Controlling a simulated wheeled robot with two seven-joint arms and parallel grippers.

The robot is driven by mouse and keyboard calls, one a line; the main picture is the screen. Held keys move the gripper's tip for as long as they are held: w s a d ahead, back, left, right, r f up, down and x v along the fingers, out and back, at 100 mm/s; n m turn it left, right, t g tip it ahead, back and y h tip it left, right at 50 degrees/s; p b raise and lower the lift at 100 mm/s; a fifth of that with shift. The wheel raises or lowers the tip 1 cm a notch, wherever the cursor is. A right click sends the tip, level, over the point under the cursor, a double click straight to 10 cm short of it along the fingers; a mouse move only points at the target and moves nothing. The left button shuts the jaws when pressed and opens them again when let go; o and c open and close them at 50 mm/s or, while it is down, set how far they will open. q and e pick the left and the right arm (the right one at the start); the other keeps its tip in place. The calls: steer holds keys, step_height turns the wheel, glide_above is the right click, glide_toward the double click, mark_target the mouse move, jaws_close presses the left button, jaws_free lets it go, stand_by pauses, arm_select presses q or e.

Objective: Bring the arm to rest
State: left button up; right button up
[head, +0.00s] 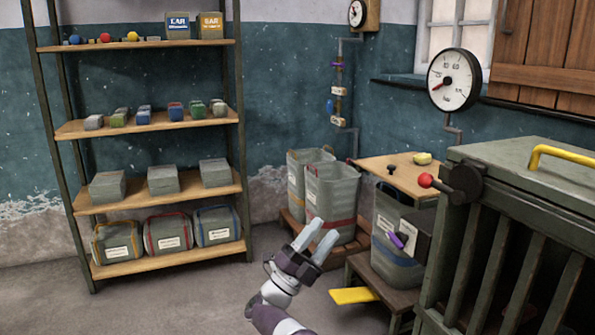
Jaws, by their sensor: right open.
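My right arm comes in from the bottom middle. Its gripper (317,240) points up and to the right, its two pale fingers apart with nothing seen between them. It appears in front of the tall grey bins (331,190), over the lower part of the nearer one; I cannot tell how far apart they are. My left gripper is not in view.
A shelf rack (160,193) with boxes and bags stands at the left. A yellow pedal (354,295) sticks out low beside the gripper. The floor (180,300) at the left front is clear.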

steer(key=w+a+f+n+t+y, duration=0.4)
steer(key=f+n+y, duration=0.3)
steer(key=n+y, duration=0.35)
steer(key=w+a+f+n+t+y, duration=0.2)
steer(key=w+a+f+n+y, duration=0.3)
steer(key=n+y, duration=0.55)
steer(key=s+d+f+n+g+y+p, duration=0.2)
steer(key=s+f+n+g+y, duration=0.25)
steer(key=f+g, duration=0.35)
steer(key=s+d+f+n+g+h+p, duration=0.1)
steer(key=s+d+g, duration=0.3)
steer(key=s, duration=0.5)
steer(key=s+d+f+n+g+h+p, duration=0.1)
steer(key=s+d+g, duration=0.3)
steer(key=s, duration=0.6)
steer(key=s+d+n+g+p, duration=0.1)
steer(key=s+d+n+g, duration=0.15)
steer(key=s+d, duration=0.45)
steer(key=s+d+r+m+g+h+p, duration=0.1)
steer(key=s+d+r, duration=0.15)
steer(key=s, duration=0.45)
steer(key=s+d+r+g+p, duration=0.1)
steer(key=s+d+r, duration=0.15)
steer(key=s, duration=0.55)
step_height(320, 180, up, 41)
steer(key=w+m+t+p, duration=0.1)
steer(key=p, duration=3.7)
steer(key=shift+d, duration=0.35)
